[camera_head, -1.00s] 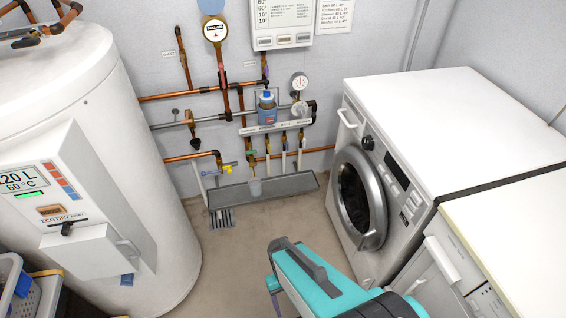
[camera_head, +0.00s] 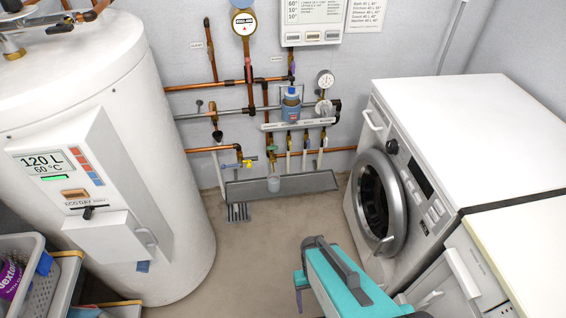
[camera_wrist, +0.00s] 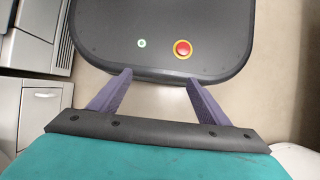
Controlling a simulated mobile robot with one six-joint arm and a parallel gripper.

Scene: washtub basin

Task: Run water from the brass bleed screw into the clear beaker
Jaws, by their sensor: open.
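A small clear beaker (camera_head: 273,184) stands at the grey trough (camera_head: 300,186) below the pipework on the back wall. Small valves with brass parts (camera_head: 272,152) sit above it under the white manifold strip. I cannot tell for sure which part is the bleed screw at this size. No water stream is visible. My gripper's purple fingers are spread and empty in the wrist view (camera_wrist: 159,78), with my own dark base beyond them. In the head view my teal arm is at the lower middle, well apart from the beaker and pipes.
A large white boiler (camera_head: 130,140) stands on the left. A washing machine (camera_head: 440,130) with a round door stands on the right, beside a white cabinet (camera_head: 500,240). A crate (camera_head: 45,290) is at lower left. Bare floor (camera_head: 250,255) lies before the trough.

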